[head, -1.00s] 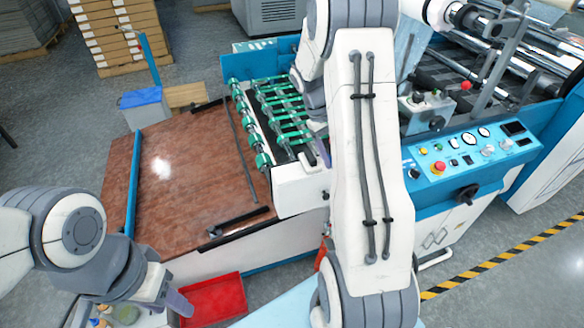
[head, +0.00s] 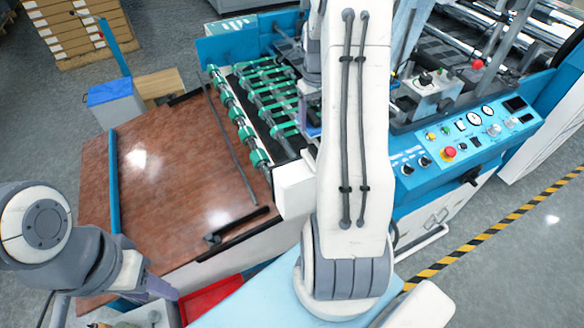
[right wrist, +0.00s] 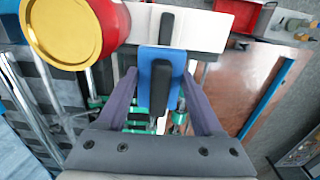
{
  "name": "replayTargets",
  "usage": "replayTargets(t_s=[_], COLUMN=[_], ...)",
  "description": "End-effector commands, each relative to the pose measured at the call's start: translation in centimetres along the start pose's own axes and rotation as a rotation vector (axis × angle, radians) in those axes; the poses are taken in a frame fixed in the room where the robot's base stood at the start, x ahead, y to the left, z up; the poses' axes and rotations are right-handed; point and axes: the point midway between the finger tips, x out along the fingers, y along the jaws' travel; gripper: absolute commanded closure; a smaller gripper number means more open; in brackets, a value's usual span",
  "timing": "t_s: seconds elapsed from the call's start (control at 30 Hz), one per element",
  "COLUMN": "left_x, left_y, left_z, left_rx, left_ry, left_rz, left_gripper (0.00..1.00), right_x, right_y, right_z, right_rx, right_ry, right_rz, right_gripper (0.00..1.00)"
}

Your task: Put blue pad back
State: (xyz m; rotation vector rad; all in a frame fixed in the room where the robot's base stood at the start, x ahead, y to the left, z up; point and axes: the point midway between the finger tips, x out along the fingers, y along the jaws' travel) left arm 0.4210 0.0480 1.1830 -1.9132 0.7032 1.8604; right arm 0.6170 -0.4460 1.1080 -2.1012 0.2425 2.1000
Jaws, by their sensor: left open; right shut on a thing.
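The blue pad (right wrist: 160,82), a small blue block with a black strip down its face, sits between the fingers of my right gripper (right wrist: 160,90) in the right wrist view. That gripper is shut on it. My left gripper (head: 158,288) is at the lower left of the head view, largely hidden or cut off, open, beyond the brown table's near edge.
The machine's green rollers (head: 243,125) adjoin the brown table (head: 165,180). A control panel (head: 465,145) stands to the right. A box with a blue top (head: 113,92) is beyond the table's left side. A red tray (head: 208,300) lies low in front. A red-and-gold round part (right wrist: 72,30) is close to my right gripper.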

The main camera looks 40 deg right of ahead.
Motion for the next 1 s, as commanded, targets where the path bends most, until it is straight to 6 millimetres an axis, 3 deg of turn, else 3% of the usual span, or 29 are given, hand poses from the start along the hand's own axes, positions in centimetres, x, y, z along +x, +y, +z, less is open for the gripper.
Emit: replayTargets(t_s=[0.2,0.43,0.67,1.0], left_x=[-2.1,-3.3,-3.8,-4.9], left_y=[0.1,0.2,0.3,0.4], left_z=[-0.1,-0.2,-0.2,-0.3], left_rx=[0.003,0.005,0.006,0.008], left_ry=[0.001,0.001,0.000,0.000], left_rz=[0.000,0.000,0.000,0.000], left_gripper=[0.55,0.55,0.55,0.55], right_x=[2.5,5.2,6.5,10.0], right_y=[-3.5,-7.0,-8.0,-8.0], right_z=[3.3,5.7,6.3,6.2], right_rx=[0.006,0.008,0.009,0.008], right_ry=[-0.008,-0.006,-0.004,-0.002], right_rz=[-0.002,-0.001,0.000,0.001], right_gripper=[0.76,0.76,0.76,0.76])
